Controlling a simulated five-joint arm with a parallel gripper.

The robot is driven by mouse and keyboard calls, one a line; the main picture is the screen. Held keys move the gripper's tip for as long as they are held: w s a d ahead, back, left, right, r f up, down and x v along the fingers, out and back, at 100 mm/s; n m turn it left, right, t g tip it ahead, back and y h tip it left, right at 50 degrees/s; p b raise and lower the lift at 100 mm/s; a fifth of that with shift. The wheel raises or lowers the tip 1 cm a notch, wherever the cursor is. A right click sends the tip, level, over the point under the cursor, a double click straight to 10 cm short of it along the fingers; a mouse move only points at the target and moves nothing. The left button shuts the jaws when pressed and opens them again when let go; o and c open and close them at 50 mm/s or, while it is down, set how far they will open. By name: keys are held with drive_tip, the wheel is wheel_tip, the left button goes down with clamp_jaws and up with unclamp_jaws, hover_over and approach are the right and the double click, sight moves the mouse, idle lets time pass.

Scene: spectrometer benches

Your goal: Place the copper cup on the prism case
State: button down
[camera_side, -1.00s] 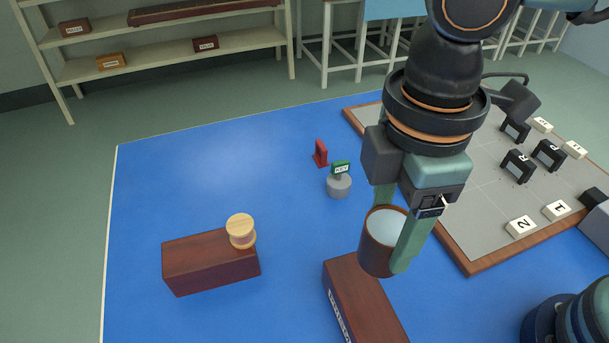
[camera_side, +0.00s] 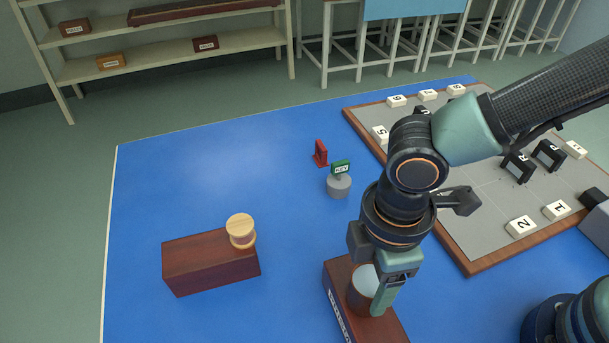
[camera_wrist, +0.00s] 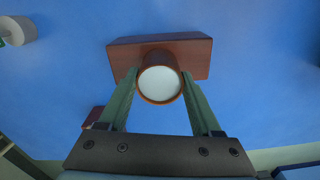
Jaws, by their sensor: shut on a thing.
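The copper cup (camera_side: 359,290) has a brown outside and a pale inside. It is upright in my gripper (camera_side: 384,291), whose green fingers are shut on it. The wrist view shows the cup's round rim (camera_wrist: 160,84) between the two fingertips (camera_wrist: 160,90). The long dark wooden case (camera_side: 341,271) with a white-lettered label on its side lies under the cup. The cup overlaps this case (camera_wrist: 118,60) in both views. I cannot tell whether its base touches the case top. The label is only partly readable, and the case's near end is cut off in the side view.
A second wooden case (camera_side: 205,265) at left carries a pale wooden spool (camera_side: 241,231). A grey weight with a green KEY tag (camera_side: 339,186) and a red stand (camera_side: 320,153) stand behind. A grey board (camera_side: 480,215) with black holders and numbered tiles fills the right.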

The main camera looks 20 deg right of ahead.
sight(373, 279)
drive_tip(key=shift+c, duration=0.3)
unclamp_jaws()
drive_tip(key=shift+f, duration=0.15)
wheel_tip(373, 279, up, 12)
drive_tip(key=w+d+r+m+t, duration=0.1)
drive_tip(key=w+d+m, duration=0.3)
drive_tip(key=d+m, duration=0.4)
drive_tip(key=w+d+r+m+t, duration=0.1)
drive_tip(key=w+d+m+t, duration=0.3)
drive_tip(key=d, duration=1.7)
drive_tip(key=w+m, duration=0.1)
drive_tip(key=m, duration=0.2)
drive_tip(key=shift+r+m+t, duration=0.3)
drive_tip(key=shift+r+m, duration=0.1)
